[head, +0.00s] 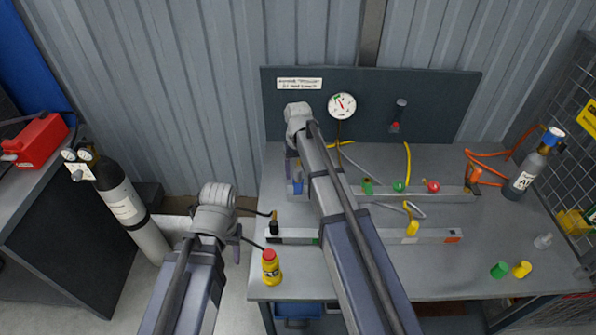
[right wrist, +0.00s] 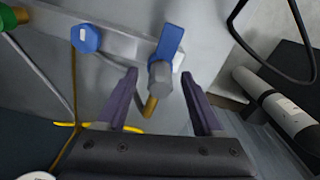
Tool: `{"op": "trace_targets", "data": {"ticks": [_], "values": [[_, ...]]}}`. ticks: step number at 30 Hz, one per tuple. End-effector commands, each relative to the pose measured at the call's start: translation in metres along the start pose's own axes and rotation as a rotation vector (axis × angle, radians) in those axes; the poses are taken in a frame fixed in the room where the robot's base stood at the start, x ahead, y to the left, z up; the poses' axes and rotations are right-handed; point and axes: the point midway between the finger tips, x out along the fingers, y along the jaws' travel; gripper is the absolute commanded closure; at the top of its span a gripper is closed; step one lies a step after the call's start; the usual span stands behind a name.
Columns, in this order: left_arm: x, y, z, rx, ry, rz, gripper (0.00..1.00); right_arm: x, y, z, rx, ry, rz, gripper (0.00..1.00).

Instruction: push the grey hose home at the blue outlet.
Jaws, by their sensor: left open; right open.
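In the right wrist view, a blue lever-like part (right wrist: 171,40) stands at the end of the pale rail, with a grey cylindrical fitting (right wrist: 160,75) and a brass-coloured stub just below it. A grey hose (right wrist: 112,72) runs from near a blue hexagonal knob (right wrist: 86,39) toward this fitting; whether it is seated I cannot tell. My right gripper (right wrist: 157,85) is open, its fingers either side of the fitting with gaps. In the head view, blue shows (head: 298,187) at the rail's left end, below my right gripper (head: 291,167). My left gripper (head: 237,245) is open and empty, left of the bench.
A yellow bottle with a red cap (head: 271,267) stands at the bench's front left. A gauge (head: 342,106) is on the back panel. Green and red knobs (head: 433,187) sit along the rail. A grey cylinder (head: 522,178) stands at right. The front-middle bench is mostly clear.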

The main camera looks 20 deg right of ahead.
Motion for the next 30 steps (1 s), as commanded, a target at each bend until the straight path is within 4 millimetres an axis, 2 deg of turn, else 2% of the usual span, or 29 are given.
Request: {"op": "trace_targets", "data": {"ticks": [5,11,24,30], "values": [[-0.002,0.000,0.000,0.000,0.000,0.000,0.50,-0.002,0.000,0.000,0.000,0.000,0.000,0.32],[-0.013,-0.001,0.001,0.000,0.000,0.000,0.50,-0.013,0.000,0.000,0.000,0.000,0.000,0.32],[-0.069,-0.007,0.004,0.001,0.000,0.000,0.50,-0.069,0.000,0.000,0.000,0.000,0.000,0.32],[-0.079,-0.007,0.005,0.001,0.000,0.000,0.50,-0.079,0.000,0.000,0.000,0.000,0.000,0.32]]}}
